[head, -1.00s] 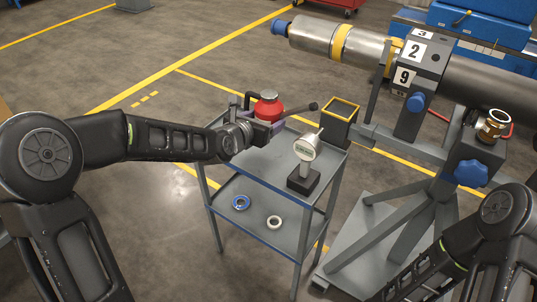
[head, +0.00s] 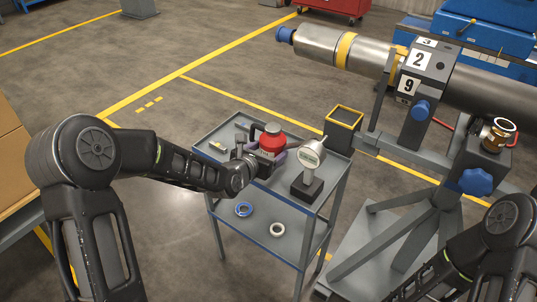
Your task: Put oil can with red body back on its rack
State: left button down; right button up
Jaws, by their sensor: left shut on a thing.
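The oil can with a red body (head: 272,139) is over the top shelf of the grey cart, with a dark handle at its left. My left gripper (head: 268,158) is shut on it from the near left side and hides its lower part. I cannot tell whether the can touches the shelf. A black open-topped holder with a yellow rim (head: 345,110) is at the cart's far right corner; it looks empty, and I cannot tell if it is the rack. My right arm shows at the lower right, but its gripper is out of view.
A dial gauge on a black block (head: 308,186) stands on the cart's top shelf (head: 233,130), close right of the can. The rotor stand (head: 408,210) is to the right.

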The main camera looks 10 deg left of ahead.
pick_arm(q)
jog(key=shift+f, duration=0.55)
jog(key=shift+f, duration=0.1)
jog(key=shift+f, duration=0.15)
jog(key=shift+c, duration=0.8)
grip_release()
jog(key=shift+r, duration=0.35)
jog(key=v, duration=1.2)
jog(key=shift+f, duration=0.2)
